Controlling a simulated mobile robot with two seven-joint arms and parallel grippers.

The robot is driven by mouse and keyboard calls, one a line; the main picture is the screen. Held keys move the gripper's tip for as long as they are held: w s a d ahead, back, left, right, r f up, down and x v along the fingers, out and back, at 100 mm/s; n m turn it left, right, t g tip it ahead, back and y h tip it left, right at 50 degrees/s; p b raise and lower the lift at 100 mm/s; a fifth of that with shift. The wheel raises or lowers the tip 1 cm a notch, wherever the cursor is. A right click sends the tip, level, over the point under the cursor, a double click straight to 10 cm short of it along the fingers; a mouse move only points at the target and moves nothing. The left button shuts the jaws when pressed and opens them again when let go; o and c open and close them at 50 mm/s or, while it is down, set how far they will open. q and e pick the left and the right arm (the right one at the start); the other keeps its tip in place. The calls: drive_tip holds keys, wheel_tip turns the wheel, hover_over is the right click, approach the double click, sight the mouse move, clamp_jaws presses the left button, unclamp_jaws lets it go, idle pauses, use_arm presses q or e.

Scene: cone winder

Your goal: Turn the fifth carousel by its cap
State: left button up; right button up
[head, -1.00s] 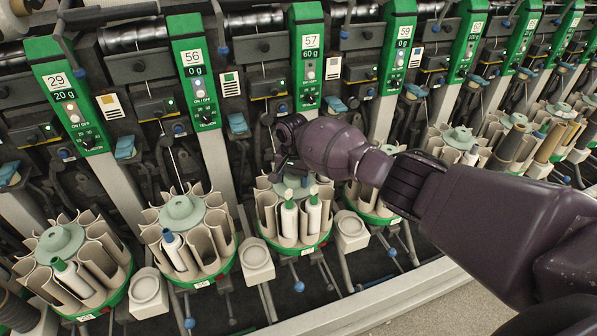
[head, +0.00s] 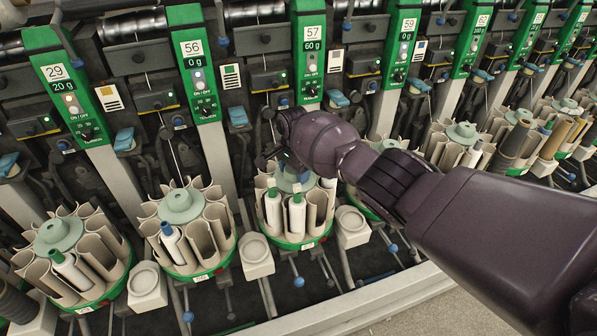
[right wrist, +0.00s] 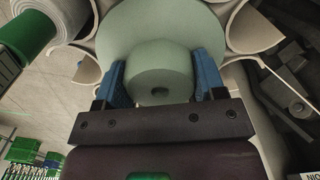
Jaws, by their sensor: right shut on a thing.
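The carousel (head: 315,212) under the panel marked 57 is a ring of beige cups on a green base. Its pale green cap (right wrist: 162,78) has a round knob, seen close up in the right wrist view. My right gripper (right wrist: 160,88) is shut on the knob, with one blue fingertip on each side. In the head view my right gripper (head: 283,163) is over the carousel's centre and mostly hides the cap. Two white bobbins with green tips (head: 272,207) stand at the carousel's front. My left gripper is out of view.
A neighbouring carousel (head: 181,207) stands to the left under panel 56, and another (head: 463,133) to the right. Small white round-topped holders (head: 254,256) sit between carousels. Green panels line the machine behind. The floor (head: 420,306) in front is clear.

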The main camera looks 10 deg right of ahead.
drive_tip(key=o, duration=1.3)
drive_tip(key=shift+r, duration=0.1)
drive_tip(key=shift+r, duration=0.3)
wheel_tip(320, 180, up, 9)
drive_tip(key=p, duration=0.3)
drive_tip(key=shift+r, duration=0.5)
